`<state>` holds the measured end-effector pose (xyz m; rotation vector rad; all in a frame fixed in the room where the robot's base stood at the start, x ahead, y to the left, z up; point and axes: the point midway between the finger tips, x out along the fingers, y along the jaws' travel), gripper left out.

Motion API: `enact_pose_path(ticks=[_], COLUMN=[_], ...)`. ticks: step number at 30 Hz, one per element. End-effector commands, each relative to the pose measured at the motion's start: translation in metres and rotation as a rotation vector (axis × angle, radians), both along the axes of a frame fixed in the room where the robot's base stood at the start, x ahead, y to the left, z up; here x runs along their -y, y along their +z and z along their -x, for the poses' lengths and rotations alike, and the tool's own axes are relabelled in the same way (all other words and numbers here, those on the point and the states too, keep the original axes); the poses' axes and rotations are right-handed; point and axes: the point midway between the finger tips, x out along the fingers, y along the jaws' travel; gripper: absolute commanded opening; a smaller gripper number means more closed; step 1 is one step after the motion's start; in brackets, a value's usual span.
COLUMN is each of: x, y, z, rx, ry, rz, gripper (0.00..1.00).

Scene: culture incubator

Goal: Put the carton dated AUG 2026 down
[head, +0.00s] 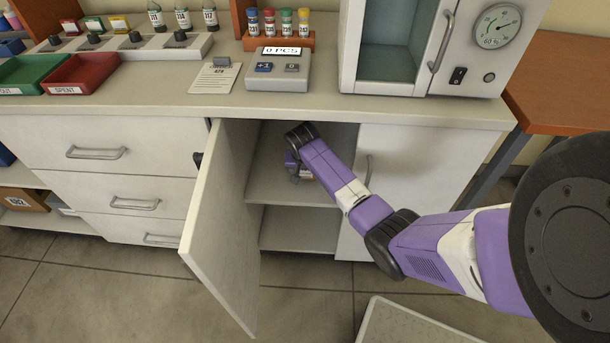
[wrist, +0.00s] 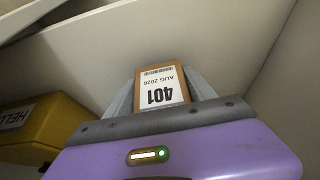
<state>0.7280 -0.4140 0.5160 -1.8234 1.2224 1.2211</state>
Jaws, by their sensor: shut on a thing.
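In the head view my arm reaches through the open cabinet door, and my gripper (head: 296,166) is inside the cabinet above the upper shelf (head: 270,190). The carton cannot be made out there. Whether it touches the shelf cannot be told.
A yellow bin (wrist: 45,125) with a partly visible label reading HELD is at the left in the wrist view. The open cabinet door (head: 222,220) stands left of my arm. The lower shelf (head: 295,230) looks empty. A counter (head: 260,105) with a counting device (head: 278,70) is above.

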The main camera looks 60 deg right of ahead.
Motion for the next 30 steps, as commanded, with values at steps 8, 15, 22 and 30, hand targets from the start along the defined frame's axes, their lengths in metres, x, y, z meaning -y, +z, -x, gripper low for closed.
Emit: enact_pose_path(ticks=[8,15,22,30], x=[0.000,0.000,0.000,-0.004], y=[-0.012,-0.014,-0.014,-0.001], z=[-0.001,0.000,0.000,0.000], rx=[0.002,0.001,0.001,0.004], ry=[0.001,0.000,0.000,0.001], rz=[0.001,0.001,0.001,0.002], gripper=[0.12,0.79,0.85,0.85])
